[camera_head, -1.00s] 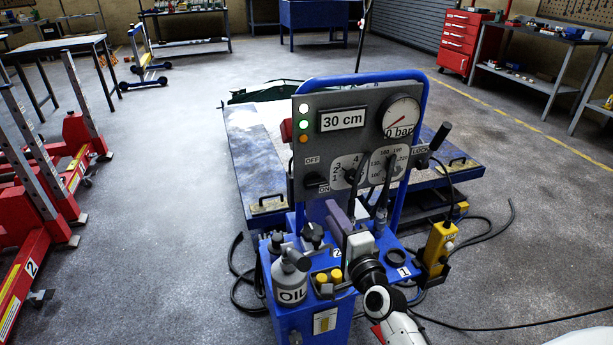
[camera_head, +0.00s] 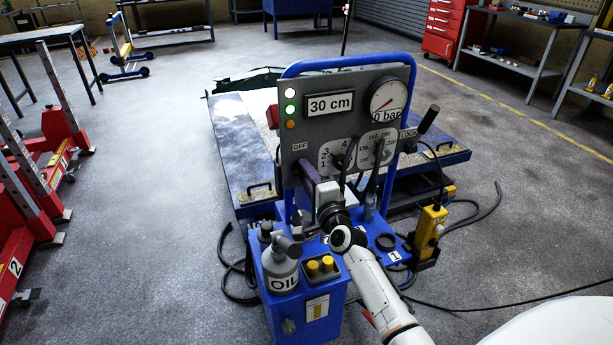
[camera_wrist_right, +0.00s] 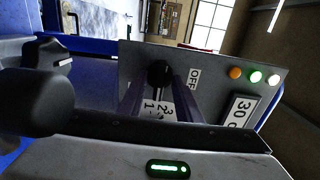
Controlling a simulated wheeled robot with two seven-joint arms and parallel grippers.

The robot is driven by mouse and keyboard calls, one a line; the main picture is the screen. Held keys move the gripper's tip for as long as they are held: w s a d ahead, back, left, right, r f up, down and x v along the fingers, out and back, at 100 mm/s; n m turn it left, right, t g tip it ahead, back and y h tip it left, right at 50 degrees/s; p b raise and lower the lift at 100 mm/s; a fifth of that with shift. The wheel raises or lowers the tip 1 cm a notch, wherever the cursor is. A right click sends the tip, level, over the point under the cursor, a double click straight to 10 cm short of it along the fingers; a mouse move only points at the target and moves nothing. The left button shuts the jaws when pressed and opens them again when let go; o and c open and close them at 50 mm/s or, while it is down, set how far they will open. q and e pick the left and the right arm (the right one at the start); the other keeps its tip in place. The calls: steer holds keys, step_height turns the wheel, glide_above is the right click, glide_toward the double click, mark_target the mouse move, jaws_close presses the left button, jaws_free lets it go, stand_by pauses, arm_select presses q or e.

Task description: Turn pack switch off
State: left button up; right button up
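The control panel (camera_head: 345,115) stands on a blue trolley and has an OFF label (camera_head: 300,146) at its lower left. The switch by that label is covered by my right gripper (camera_head: 308,168) in the head view. In the right wrist view a round black knob (camera_wrist_right: 158,72) sits beside the OFF label (camera_wrist_right: 195,77). The two dark fingers of my right gripper (camera_wrist_right: 157,90) stand apart on either side of this knob. I cannot tell whether they touch it. The ON label is hidden. My left gripper is not in view.
Close by are a numbered selector (camera_head: 344,157), a LOCK lever (camera_head: 428,120), an oil can (camera_head: 282,265), yellow buttons (camera_head: 320,265) and a yellow control box (camera_head: 430,228). The display (camera_head: 330,104) reads 30 cm, and the gauge (camera_head: 388,98) 0 bar. Cables lie on the floor.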

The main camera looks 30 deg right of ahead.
steer(key=shift+c, duration=0.2)
jaws_close()
arm_select(q)
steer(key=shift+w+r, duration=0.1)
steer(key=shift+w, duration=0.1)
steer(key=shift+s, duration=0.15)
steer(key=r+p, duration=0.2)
steer(key=p, duration=0.1)
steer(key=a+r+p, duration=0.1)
steer(key=p, duration=0.1)
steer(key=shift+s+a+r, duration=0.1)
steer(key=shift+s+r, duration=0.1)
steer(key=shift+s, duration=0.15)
arm_select(e)
steer(key=n, duration=1.7)
steer(key=shift+f+n, duration=0.1)
steer(key=shift+n, duration=0.3)
steer(key=shift+o, duration=0.2)
jaws_free()
